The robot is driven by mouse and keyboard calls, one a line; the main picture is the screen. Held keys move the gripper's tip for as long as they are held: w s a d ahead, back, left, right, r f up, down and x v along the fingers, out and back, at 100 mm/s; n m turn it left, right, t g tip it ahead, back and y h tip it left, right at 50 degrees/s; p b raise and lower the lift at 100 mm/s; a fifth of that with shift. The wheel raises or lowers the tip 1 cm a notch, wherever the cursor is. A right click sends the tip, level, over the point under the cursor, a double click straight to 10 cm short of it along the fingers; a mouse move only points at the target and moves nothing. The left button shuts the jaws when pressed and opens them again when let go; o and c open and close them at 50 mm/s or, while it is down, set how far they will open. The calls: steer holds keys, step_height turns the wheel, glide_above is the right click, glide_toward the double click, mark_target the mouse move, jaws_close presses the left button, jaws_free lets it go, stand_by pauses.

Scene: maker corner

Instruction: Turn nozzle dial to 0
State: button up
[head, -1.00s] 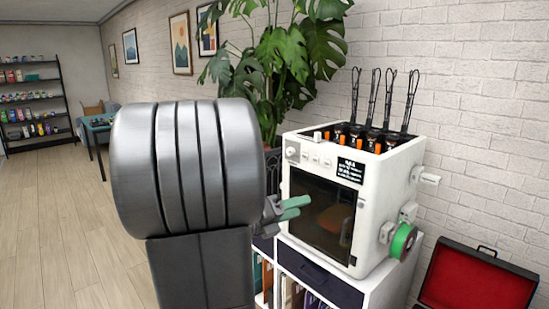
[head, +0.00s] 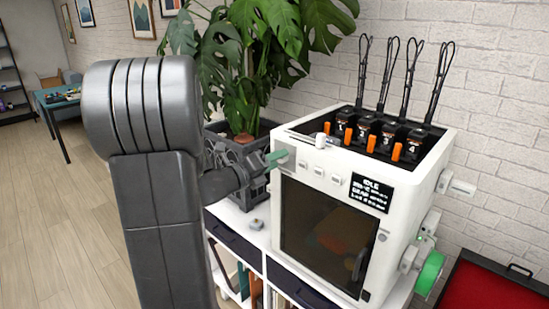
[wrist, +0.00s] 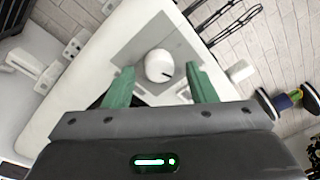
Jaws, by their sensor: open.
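The white 3D printer (head: 400,195) stands on a white cabinet, its lit display reading IDLE. The nozzle dial (wrist: 159,65) is a round white knob on a grey plate in the wrist view, with a short dark pointer mark on its lower right side. The numbers around it are not readable. My gripper (head: 277,158) is at the printer's upper left front corner. In the wrist view, its green fingers are open, one on each side of the dial, with visible gaps and nothing held.
Small white buttons (head: 318,172) sit right of the dial area. A potted plant (head: 240,150) stands close behind my gripper.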

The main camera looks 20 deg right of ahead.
steer(key=shift+w+d, duration=0.1)
steer(key=shift+d, duration=0.1)
steer(key=shift+c, duration=0.2)
steer(key=c, duration=0.9)
steer(key=shift+f+n, duration=0.1)
steer(key=shift+n, duration=0.2)
steer(key=shift+n+t+h+b, duration=0.15)
steer(key=shift+n+t+b, duration=0.2)
steer(key=shift+n, duration=3.1)
steer(key=shift+n+t+h+b, duration=0.15)
steer(key=shift+n+t+b, duration=0.15)
steer(key=shift+n, duration=3.15)
